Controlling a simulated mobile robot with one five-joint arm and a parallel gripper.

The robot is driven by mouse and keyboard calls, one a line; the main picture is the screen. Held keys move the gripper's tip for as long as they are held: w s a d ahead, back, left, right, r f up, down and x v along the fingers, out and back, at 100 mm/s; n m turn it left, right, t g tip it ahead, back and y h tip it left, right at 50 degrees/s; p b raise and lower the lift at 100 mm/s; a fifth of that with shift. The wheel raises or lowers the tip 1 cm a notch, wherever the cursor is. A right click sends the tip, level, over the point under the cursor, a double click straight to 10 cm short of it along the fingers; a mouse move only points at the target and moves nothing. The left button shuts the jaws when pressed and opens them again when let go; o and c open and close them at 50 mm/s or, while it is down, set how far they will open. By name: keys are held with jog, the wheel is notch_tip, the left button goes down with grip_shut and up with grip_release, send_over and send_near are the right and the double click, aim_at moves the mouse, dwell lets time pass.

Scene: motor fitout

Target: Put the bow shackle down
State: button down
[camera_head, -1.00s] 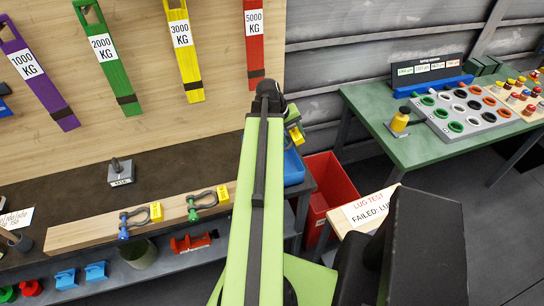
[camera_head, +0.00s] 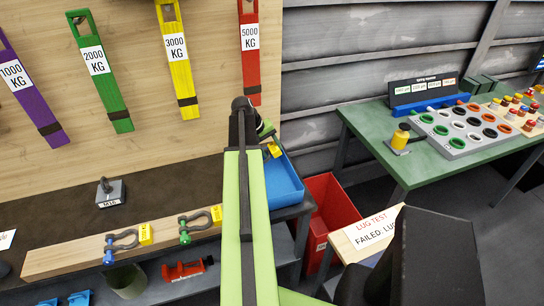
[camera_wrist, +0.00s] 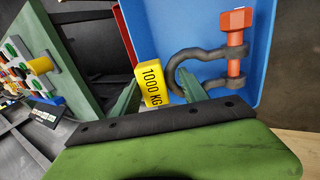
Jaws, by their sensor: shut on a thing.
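The bow shackle (camera_wrist: 191,54) has a dark grey bow and an orange pin (camera_wrist: 236,46). A yellow 1000 KG tag (camera_wrist: 152,85) is at its bow end. My gripper (camera_wrist: 160,92) is shut on the shackle at this tag, one green finger on each side. The shackle shows against the blue tray (camera_wrist: 215,15) in the wrist view; whether it touches the tray floor I cannot tell. In the head view my gripper (camera_head: 266,137) is at the blue tray (camera_head: 285,185), with the tag (camera_head: 274,150) showing and the shackle mostly hidden.
A wooden beam (camera_head: 75,262) left of the tray holds a blue-pin shackle (camera_head: 120,242) and a green-pin shackle (camera_head: 190,230). A red bin (camera_head: 332,205) stands right of the tray. A green table (camera_head: 400,165) is farther right. Lifting slings hang behind on the board.

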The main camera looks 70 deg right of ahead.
aim_at(269, 152)
jog(key=shift+f+b, duration=2.45)
jog(key=shift+f, duration=0.05)
jog(key=c, duration=0.6)
grip_release()
jog(key=shift+r, duration=0.1)
jog(key=shift+r+p, duration=0.6)
jog(key=shift+p, duration=0.1)
jog(key=p+v, duration=1)
jog(key=v, duration=0.1)
jog(key=shift+a+r+p, duration=0.2)
jog(key=shift+r+p, duration=0.1)
jog(key=shift+p, duration=0.05)
jog(key=shift+w, duration=0.15)
